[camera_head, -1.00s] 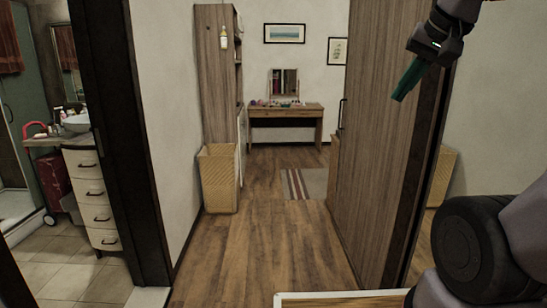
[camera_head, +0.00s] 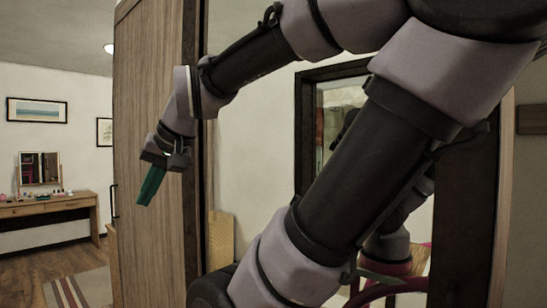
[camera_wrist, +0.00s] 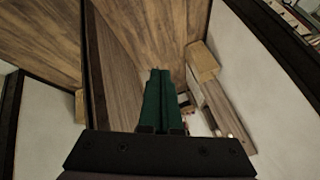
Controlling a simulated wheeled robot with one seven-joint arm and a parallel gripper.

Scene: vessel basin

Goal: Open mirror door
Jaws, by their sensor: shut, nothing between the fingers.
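The mirror door looks like the tall pane (camera_head: 245,150) just right of the wardrobe's dark edge in the head view. My gripper (camera_head: 148,188), with green fingers, is shut and empty. It hangs in front of the wardrobe's wooden side (camera_head: 145,80), left of the pane; I cannot tell the gap. The shut fingers also show in the wrist view (camera_wrist: 157,75), pointing away from the camera.
A dressing table (camera_head: 45,208) with a small mirror (camera_head: 39,168) stands at the far left. A striped rug (camera_head: 65,293) lies on the wooden floor before it. A dark handle (camera_head: 113,200) is on the wooden side's left edge.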

